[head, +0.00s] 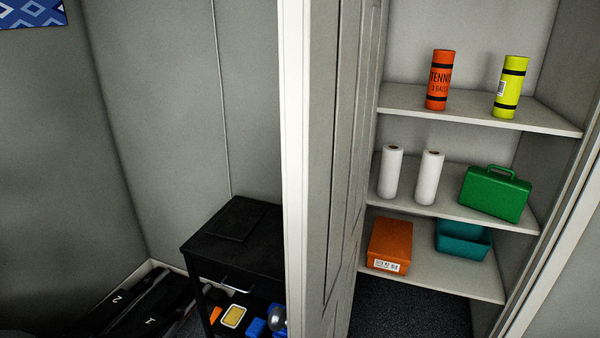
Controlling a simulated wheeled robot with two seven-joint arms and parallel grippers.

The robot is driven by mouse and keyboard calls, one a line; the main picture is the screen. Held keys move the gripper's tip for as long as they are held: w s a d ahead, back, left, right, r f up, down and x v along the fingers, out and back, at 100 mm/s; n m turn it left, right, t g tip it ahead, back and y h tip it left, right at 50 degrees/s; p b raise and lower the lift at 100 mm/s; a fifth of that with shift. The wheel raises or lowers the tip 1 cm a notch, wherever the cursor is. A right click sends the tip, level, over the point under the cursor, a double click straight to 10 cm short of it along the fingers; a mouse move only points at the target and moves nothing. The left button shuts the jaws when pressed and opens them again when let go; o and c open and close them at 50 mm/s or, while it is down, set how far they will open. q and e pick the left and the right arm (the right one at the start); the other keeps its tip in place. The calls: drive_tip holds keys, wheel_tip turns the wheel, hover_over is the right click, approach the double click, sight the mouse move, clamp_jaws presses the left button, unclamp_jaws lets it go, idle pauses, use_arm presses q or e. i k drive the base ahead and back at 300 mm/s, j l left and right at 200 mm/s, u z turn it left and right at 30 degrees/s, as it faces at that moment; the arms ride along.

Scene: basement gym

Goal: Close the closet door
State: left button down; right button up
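The closet door (340,150) is a grey panelled door that stands open, seen nearly edge-on in the middle of the head view. Its pale edge (295,130) faces me, and I see no handle on it. The closet's interior shows to the right of the door, with its right frame (560,255) at the lower right. Neither of my grippers is in view.
Left of the door stands a black cart (228,240) with small items, beside black numbered objects (140,310).

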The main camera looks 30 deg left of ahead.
sight(330, 51)
drive_tip(key=j, duration=0.6)
drive_tip(key=k+j+z, duration=0.1)
drive_tip(key=j, duration=1.15)
drive_tip(key=k+z, duration=0.05)
